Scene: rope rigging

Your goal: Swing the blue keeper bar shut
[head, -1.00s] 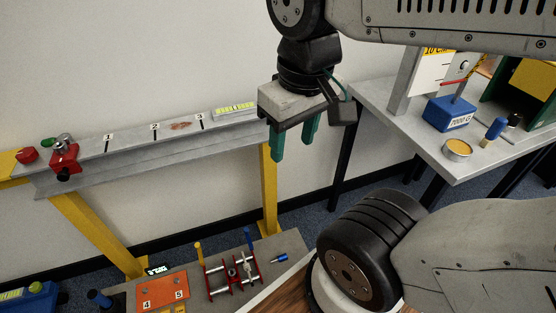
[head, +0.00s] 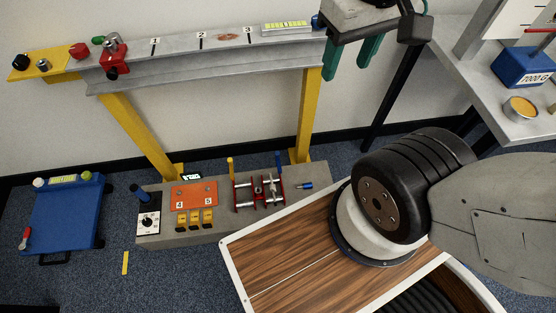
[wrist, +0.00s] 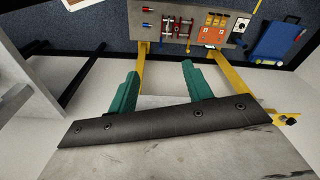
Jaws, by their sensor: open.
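The blue keeper bar (head: 278,160) stands upright at the back right of a red rigging fixture (head: 259,190) on the low grey bench. A matching yellow bar (head: 231,165) stands upright at its back left. My gripper (head: 351,62) is open and empty, its teal fingers pointing down, high above and to the right of the fixture in the head view. The wrist view also shows my open gripper (wrist: 160,70), with the red fixture (wrist: 178,27) beyond the fingertips.
A grey beam (head: 210,55) on yellow legs runs behind the low bench (head: 225,222). A blue pin (head: 305,185) lies right of the fixture, and an orange panel (head: 193,193) is left of it. A side table (head: 495,95) stands at right.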

